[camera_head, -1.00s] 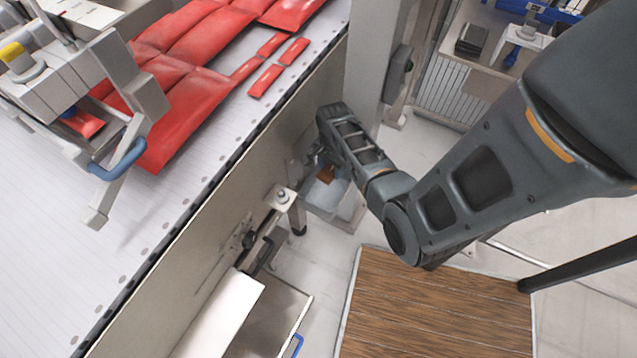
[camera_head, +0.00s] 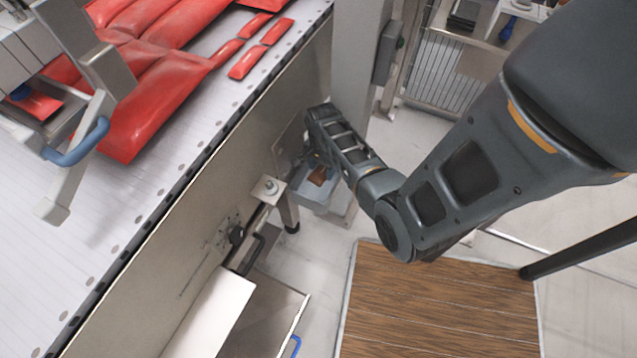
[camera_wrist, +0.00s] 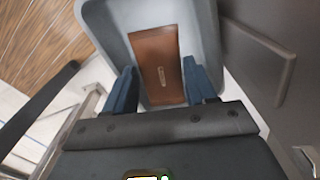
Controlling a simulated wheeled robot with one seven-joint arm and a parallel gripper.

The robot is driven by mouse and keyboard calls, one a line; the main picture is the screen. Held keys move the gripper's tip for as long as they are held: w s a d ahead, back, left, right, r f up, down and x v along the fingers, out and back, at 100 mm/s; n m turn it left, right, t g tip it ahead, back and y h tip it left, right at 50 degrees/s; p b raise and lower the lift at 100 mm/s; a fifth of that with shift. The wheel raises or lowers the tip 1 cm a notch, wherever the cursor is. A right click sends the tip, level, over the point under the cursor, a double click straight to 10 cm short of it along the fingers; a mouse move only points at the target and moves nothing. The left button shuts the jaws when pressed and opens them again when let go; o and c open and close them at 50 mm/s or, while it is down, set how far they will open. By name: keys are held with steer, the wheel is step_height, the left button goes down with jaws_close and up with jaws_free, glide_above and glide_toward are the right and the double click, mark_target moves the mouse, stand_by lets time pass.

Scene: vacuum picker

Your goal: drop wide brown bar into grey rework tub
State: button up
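The wide brown bar (camera_wrist: 158,65) lies flat inside the grey tub (camera_wrist: 205,25) in the wrist view, with small pale lettering on its face. My gripper (camera_wrist: 162,82) points down into the tub. Its two blue fingers stand apart on either side of the bar, with a gap showing beside it, so it looks open. In the head view the bar (camera_head: 318,175) shows as a small brown patch in the tub (camera_head: 314,198), below my wrist. My fingertips are mostly hidden there by my own wrist.
The tub stands low beside the cream side panel (camera_head: 215,185) of the conveyor and a grey post (camera_head: 357,70). Red pouches (camera_head: 165,90) lie on the belt above. A metal bracket (camera_head: 268,188) juts out near the tub. A wooden-topped platform (camera_head: 435,305) stands at the lower right.

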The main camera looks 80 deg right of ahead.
steer(key=o, duration=0.4)
steer(key=shift+o, duration=0.2)
step_height(320, 180, up, 8)
steer(key=p, duration=0.1)
steer(key=shift+f, duration=0.1)
stand_by(0.5)
steer(key=s+a+r+n+t+h, duration=0.25)
steer(key=a+n, duration=0.35)
steer(key=a, duration=0.3)
steer(key=s+a+r+n+t+h, duration=0.1)
steer(key=a+r+n+t, duration=0.1)
steer(key=a+n+t, duration=0.45)
steer(key=s+a+r+n+t+y, duration=0.1)
steer(key=s+a+r+n+t, duration=0.1)
steer(key=a+r, duration=0.3)
steer(key=s+a+r+n+t+y, duration=0.1)
steer(key=a+r+n, duration=0.4)
steer(key=r, duration=0.8)
steer(key=s+a+r+n+t+y, duration=0.1)
steer(key=s+a+r+n+t, duration=0.2)
steer(key=r, duration=0.7)
steer(key=s+a, duration=0.1)
steer(key=a, duration=0.1)
steer(key=shift+a, duration=0.4)
